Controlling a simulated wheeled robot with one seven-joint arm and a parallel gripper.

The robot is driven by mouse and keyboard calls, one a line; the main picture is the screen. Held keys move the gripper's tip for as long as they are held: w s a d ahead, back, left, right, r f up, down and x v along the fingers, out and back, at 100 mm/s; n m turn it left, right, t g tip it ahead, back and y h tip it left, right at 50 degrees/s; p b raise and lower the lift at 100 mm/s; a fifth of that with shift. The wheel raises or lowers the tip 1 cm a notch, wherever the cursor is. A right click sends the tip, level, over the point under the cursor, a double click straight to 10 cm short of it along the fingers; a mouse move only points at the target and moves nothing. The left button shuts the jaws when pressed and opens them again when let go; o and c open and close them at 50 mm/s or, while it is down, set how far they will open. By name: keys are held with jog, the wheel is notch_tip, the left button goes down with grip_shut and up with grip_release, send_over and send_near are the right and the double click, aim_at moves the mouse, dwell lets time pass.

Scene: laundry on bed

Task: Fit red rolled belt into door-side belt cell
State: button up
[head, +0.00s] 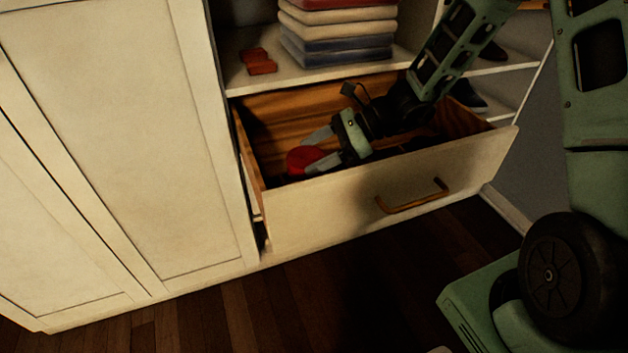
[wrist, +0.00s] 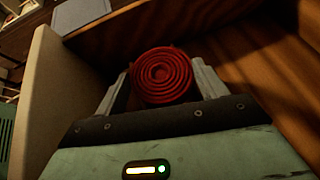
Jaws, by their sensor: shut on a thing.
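The red rolled belt (wrist: 162,75) is a round spiral coil, held between the two grey fingers of my gripper (wrist: 163,85) in the wrist view. In the head view the red belt (head: 302,159) shows at the tips of my gripper (head: 318,148), inside the left part of the open drawer (head: 370,190). My gripper is shut on the belt and reaches down into the drawer from the right. The drawer floor and any cells under the belt are dark or hidden, so I cannot tell whether the belt touches a cell.
A wooden handle (head: 412,197) is on the drawer front. Dark shoes (head: 468,96) sit on shelves at right. Closed cabinet doors (head: 110,120) stand left; dark floor (head: 330,290) lies in front.

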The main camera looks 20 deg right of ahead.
jog(key=shift+f+b, duration=0.7)
jog(key=shift+f, duration=1.85)
jog(key=shift+f, duration=0.2)
jog(key=o, duration=1)
jog(key=shift+o, duration=0.2)
jog(key=shift+d+r, duration=0.3)
jog(key=shift+r, duration=0.1)
jog(key=p+v, duration=0.3)
jog(key=v, duration=0.8)
jog(key=shift+d, duration=0.2)
jog(key=shift+r+p, duration=0.1)
jog(key=shift+p, duration=0.25)
